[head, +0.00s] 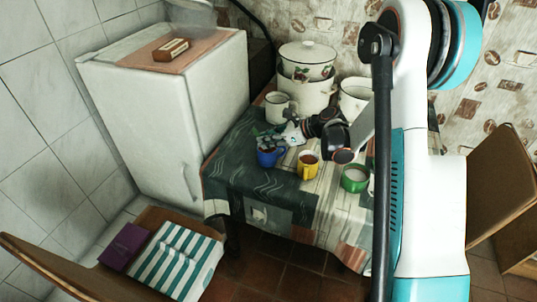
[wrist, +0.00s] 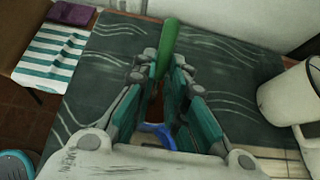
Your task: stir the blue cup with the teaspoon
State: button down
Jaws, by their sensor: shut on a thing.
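The blue cup (head: 269,159) stands on the dark, patterned cloth near the table's left front, with dark liquid inside. My gripper (head: 276,139) is just above and behind it, reaching in from the right. In the wrist view, my gripper (wrist: 167,78) is shut on a green handle, which I take for the teaspoon (wrist: 168,42). Its handle sticks up past the fingers. The blue cup's rim (wrist: 158,129) shows between the fingers. The spoon's lower end is hidden, so I cannot tell whether it is in the liquid.
A yellow cup (head: 308,166) and a green cup (head: 355,179) stand right of the blue cup. A white mug (head: 281,107) and enamel pots (head: 306,62) stand behind. A white fridge (head: 170,105) is at left; a chair with a striped cloth (head: 175,262) is in front.

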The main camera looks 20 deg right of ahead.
jog(key=shift+r+p, duration=1.4)
jog(key=shift+r, duration=1.4)
jog(key=shift+r+p, duration=1.1)
jog(key=shift+r, duration=0.9)
